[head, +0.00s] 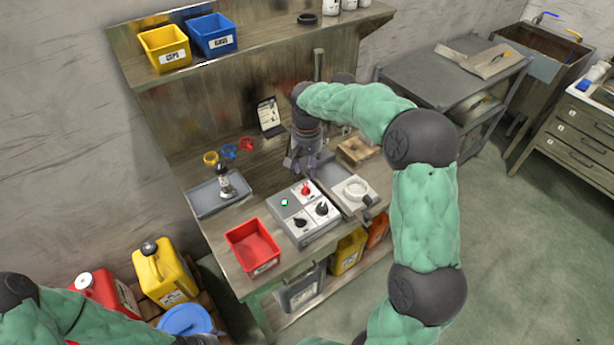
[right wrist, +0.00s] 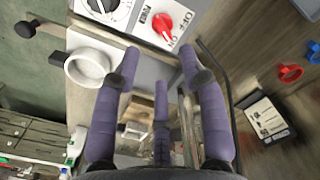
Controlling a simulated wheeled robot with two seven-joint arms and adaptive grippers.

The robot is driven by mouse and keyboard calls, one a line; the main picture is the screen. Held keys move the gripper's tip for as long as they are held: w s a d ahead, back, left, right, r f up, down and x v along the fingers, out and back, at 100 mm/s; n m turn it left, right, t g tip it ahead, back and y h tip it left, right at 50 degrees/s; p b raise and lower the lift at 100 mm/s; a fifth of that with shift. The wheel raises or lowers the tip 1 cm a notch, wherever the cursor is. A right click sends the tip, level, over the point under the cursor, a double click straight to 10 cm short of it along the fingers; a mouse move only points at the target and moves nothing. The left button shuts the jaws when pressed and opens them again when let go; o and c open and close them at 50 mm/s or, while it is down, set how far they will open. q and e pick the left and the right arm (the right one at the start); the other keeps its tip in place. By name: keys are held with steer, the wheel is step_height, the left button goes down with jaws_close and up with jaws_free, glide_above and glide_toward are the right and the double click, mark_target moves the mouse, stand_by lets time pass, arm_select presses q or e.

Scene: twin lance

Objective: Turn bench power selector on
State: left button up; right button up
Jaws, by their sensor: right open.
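The bench power selector (head: 306,190) is a red knob on a white plate at the back of the grey control box (head: 283,212). In the right wrist view the red knob (right wrist: 163,24) sits at the top, beside printed POWER, ON and OFF marks; I cannot tell surely which mark it points to. My right gripper (head: 301,165) is open and empty, above and just behind the box. In the right wrist view its purple fingers (right wrist: 160,62) are spread, apart from the knob. My left arm shows at the bottom left, but its gripper is out of view.
The box also has black knobs (head: 322,209) and a green light (head: 284,202). A fixture with a white ring (head: 355,189) stands right of it, a red bin (head: 252,246) left. A grey tray (head: 205,200) and a small instruction card (head: 269,116) are further back.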

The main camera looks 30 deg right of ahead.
steer(key=shift+r, duration=1.45)
